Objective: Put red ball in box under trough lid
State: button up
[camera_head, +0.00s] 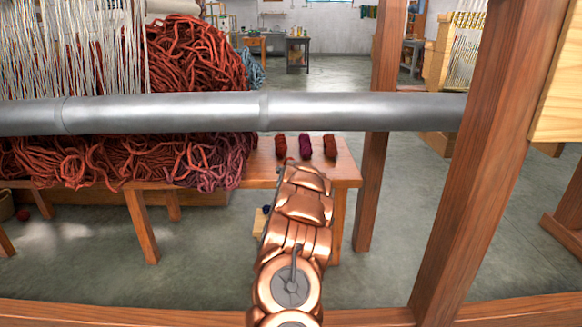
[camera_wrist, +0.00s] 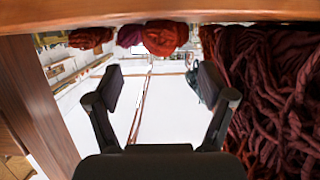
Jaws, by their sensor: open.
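My gripper (camera_wrist: 162,82) is open and empty in the wrist view, with free space between its fingers. In the head view my copper arm hides it. Three wool bundles lie on the wooden table: a red one (camera_head: 281,146), a purple one (camera_head: 304,145) and a dark red one (camera_head: 329,146). In the wrist view the red (camera_wrist: 165,37), purple (camera_wrist: 130,36) and dark red (camera_wrist: 91,38) bundles lie beyond my fingers, apart from them. A small red ball (camera_head: 23,214) shows low at the left. I cannot make out a box or trough lid for certain.
A large red wool heap (camera_head: 130,160) covers the left of the table (camera_head: 347,174). A grey roller (camera_head: 360,111) crosses in front. A wooden post (camera_head: 462,150) stands at the right. Dark small items and a pale wooden piece (camera_head: 259,225) show beside my arm.

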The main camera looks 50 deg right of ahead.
jog(key=shift+v, duration=0.9)
